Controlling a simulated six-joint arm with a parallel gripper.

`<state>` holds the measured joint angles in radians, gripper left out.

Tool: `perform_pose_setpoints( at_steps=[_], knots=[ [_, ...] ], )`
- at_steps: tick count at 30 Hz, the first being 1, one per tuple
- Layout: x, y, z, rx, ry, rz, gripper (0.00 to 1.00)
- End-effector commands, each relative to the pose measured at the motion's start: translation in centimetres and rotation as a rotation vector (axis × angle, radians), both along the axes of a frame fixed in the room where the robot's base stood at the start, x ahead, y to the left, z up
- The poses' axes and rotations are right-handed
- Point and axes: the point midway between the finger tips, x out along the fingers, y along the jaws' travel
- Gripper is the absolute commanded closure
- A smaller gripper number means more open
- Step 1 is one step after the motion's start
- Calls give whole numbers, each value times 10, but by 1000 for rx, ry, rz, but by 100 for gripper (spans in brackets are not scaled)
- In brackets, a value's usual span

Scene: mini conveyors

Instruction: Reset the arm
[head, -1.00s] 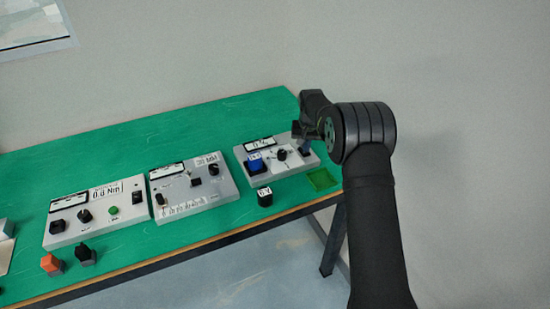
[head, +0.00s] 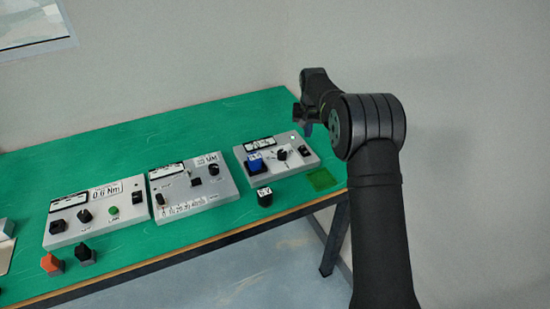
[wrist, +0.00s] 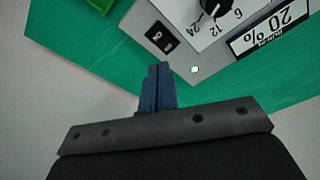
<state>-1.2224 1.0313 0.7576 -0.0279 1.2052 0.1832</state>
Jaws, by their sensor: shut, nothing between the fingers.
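My gripper (head: 307,128) is raised above the right end of the green table in the head view, near the right-hand panel (head: 286,169). In the wrist view its fingers (wrist: 158,88) are together with nothing between them. Beyond them the wrist view shows a grey panel with a black dial (wrist: 213,14), a black rocker switch (wrist: 160,38), a small lit lamp (wrist: 194,69) and a display (wrist: 268,28) reading 20 %. The fingers appear apart from the panel.
Two more panels (head: 97,210) (head: 188,183) stand to the left on the table (head: 130,140). A black cube (head: 265,197), a green tray (head: 321,180), an orange block (head: 51,263) and a dark block (head: 85,254) lie near the front edge. Space above the table is clear.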

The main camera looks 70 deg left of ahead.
Motion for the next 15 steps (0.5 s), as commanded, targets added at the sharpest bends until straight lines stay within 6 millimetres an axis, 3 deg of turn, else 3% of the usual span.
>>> perform_pose_setpoints(
  at_steps=[10, 15],
  knots=[
    [0, 0, 1, 0, 0, 0, 100],
    [0, 0, -12, -2, 1, 0, 100]
  ],
)
